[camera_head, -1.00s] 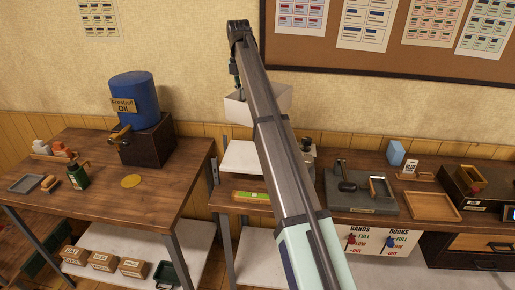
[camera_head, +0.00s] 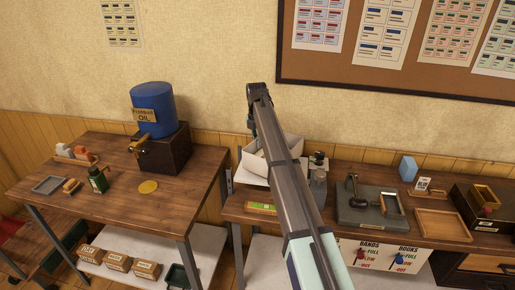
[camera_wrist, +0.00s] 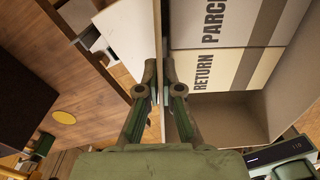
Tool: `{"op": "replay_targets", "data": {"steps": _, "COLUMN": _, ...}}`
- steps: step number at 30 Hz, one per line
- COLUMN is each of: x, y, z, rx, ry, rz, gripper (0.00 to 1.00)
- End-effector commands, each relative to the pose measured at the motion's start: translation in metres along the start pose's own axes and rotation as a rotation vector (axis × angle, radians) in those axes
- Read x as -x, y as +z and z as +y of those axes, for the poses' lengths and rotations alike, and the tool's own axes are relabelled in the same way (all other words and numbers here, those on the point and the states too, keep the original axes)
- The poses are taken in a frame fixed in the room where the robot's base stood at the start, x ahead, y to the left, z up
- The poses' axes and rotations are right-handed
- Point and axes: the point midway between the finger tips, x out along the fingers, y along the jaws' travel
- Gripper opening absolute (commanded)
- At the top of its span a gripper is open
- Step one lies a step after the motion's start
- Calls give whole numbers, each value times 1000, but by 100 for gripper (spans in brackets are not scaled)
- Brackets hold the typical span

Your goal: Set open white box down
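The open white box (camera_head: 257,163) is at the left end of the right-hand bench, partly hidden behind my arm. It looks low, at or just above the bench top; I cannot tell whether it touches. In the wrist view, my gripper (camera_wrist: 160,82) has one finger on each side of a thin upright box wall and is closed on it. The box interior (camera_wrist: 235,112) opens to the right of the fingers, with a panel printed "RETURN PARC..." (camera_wrist: 225,65) beside it. In the head view the fingertips are mostly hidden by my arm.
The right-hand bench holds a green-and-orange strip (camera_head: 261,208) in front of the box, a grey press plate (camera_head: 368,210) and a wooden tray (camera_head: 440,225). The left table (camera_head: 190,205) carries a blue oil drum (camera_head: 153,108). A gap separates table and bench.

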Motion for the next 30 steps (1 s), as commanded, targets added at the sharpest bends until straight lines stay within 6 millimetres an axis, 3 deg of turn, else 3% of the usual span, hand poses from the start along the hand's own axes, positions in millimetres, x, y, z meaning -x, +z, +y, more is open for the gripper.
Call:
{"op": "replay_targets", "data": {"steps": 7, "x": -30, "y": -1, "z": 0, "rx": 0, "ry": -2, "rz": 1, "gripper": 0}}
{"op": "replay_targets", "data": {"steps": 18, "x": -35, "y": 0, "z": 0, "rx": 0, "ry": -1, "rz": 0, "gripper": 0}}
{"op": "replay_targets", "data": {"steps": 19, "x": -36, "y": 0, "z": 1, "rx": 0, "ry": 0, "rz": 0, "gripper": 7}}
{"op": "replay_targets", "data": {"steps": 21, "x": -35, "y": 0, "z": 1, "rx": 0, "ry": 0, "rz": 0, "gripper": 31}}
{"op": "replay_targets", "data": {"steps": 30, "x": -35, "y": 0, "z": 1, "rx": 0, "ry": 0, "rz": 1, "gripper": 31}}
